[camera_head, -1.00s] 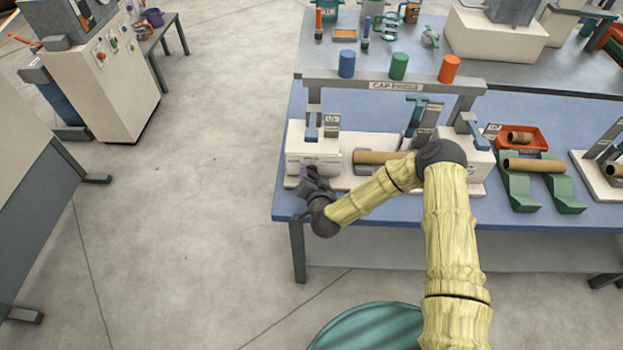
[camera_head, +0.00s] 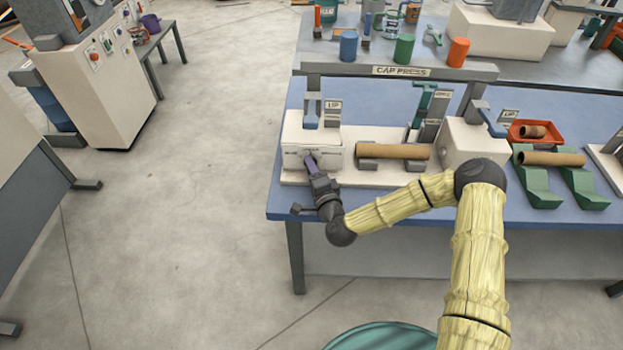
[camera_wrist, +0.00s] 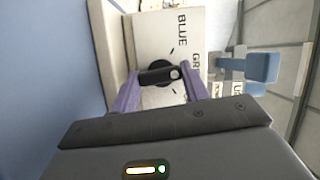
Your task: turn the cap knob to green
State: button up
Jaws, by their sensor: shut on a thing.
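The cap press has a white box (camera_head: 298,135) at its left end, with small labels on its front. My gripper (camera_head: 311,161) is at that front face. In the wrist view the purple fingers of my gripper (camera_wrist: 159,80) are shut on the dark round cap knob (camera_wrist: 155,76), one on each side. The knob's white dot is on its right side in this picture, toward the label starting "GR". "BLUE" (camera_wrist: 182,27) reads fully above it. The right finger hides the rest of the labels, so exact alignment cannot be told.
A brown tube (camera_head: 395,151) lies on the press to the right of the box. Floor left of the blue table (camera_head: 278,203) is clear.

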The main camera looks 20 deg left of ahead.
jog(key=shift+w+f+m+t+b, duration=0.1)
jog(key=shift+m+t+b, duration=0.2)
jog(key=shift+m+b, duration=0.3)
jog(key=o, duration=1)
